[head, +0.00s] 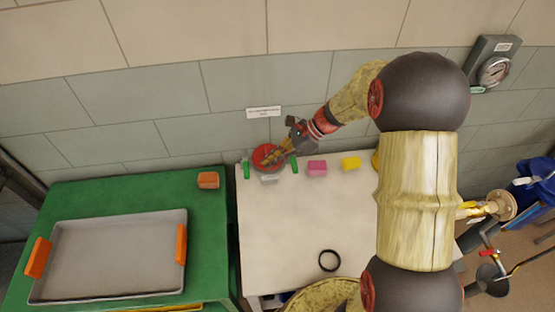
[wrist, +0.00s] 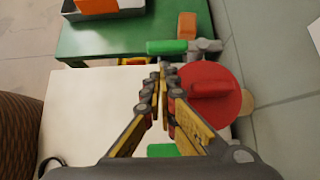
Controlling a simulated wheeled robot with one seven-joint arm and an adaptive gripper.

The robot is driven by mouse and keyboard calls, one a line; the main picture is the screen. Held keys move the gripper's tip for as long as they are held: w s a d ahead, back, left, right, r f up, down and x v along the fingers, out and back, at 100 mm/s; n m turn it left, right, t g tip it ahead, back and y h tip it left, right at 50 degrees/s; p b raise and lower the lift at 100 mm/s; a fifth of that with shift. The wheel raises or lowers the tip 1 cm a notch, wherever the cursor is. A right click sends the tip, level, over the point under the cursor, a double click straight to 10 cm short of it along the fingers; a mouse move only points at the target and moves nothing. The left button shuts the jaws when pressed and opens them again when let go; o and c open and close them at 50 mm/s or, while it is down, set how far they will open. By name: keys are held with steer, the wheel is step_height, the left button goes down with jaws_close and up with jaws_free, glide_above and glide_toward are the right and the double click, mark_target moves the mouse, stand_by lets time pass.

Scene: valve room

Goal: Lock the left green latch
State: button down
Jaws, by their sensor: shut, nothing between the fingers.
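The left green latch (head: 246,169) is on the left side of a red round lid (head: 267,156), near the back left corner of the white table. In the wrist view the left latch (wrist: 167,47) lies ahead of my fingertips, joined to a grey metal piece. The red lid (wrist: 222,93) with its raised bar is to the right of my fingers. My gripper (head: 266,160) reaches down over the lid; in the wrist view its fingertips (wrist: 163,72) are together and empty, apart from the left latch. The right green latch (wrist: 163,150) is partly hidden behind my gripper.
Pink (head: 317,168) and yellow (head: 350,163) blocks stand right of the lid. A black ring (head: 328,260) lies near the front of the white table (head: 285,225). The green table (head: 205,235) at left holds an orange block (head: 208,180) and a grey tray (head: 110,255). A tiled wall stands close behind.

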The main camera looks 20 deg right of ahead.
mark_target(246, 166)
steer(key=shift+b+x, duration=0.7)
steer(key=shift+x, duration=1.65)
steer(key=shift+a, duration=0.1)
